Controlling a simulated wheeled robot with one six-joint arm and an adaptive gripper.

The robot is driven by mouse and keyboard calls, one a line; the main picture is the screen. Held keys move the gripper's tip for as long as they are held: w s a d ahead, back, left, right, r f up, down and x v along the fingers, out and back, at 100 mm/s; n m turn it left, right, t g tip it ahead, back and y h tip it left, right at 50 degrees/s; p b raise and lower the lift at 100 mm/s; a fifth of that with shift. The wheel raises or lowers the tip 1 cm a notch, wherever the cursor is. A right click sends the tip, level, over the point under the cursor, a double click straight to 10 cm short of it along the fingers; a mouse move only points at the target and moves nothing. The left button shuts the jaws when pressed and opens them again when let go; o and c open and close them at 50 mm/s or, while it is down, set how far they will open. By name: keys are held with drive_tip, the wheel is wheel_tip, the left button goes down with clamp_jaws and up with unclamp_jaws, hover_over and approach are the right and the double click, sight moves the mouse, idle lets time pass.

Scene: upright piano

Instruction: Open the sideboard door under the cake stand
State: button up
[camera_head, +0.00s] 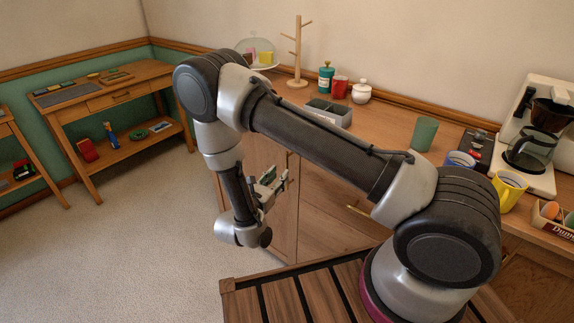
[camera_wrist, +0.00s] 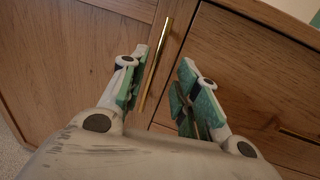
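The sideboard door (camera_wrist: 75,65) is a plain wooden panel that looks closed, with an upright brass bar handle (camera_wrist: 155,65) near its right edge. In the head view the door (camera_head: 285,215) is partly hidden behind my arm. The cake stand (camera_head: 256,65) with a clear dome stands on the sideboard top above, partly behind my arm. My gripper (camera_wrist: 163,68) is open, its green-padded fingers on either side of the handle in the wrist view. The handle appears nearer the left finger; I cannot tell whether they touch. My gripper (camera_head: 271,187) also shows in front of the door in the head view.
Drawers (camera_wrist: 255,70) lie right of the door.

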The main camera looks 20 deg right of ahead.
sight(287, 164)
drive_tip(key=x, duration=0.7)
drive_tip(key=shift+w+r, duration=0.2)
drive_tip(key=shift+w, duration=0.15)
clamp_jaws()
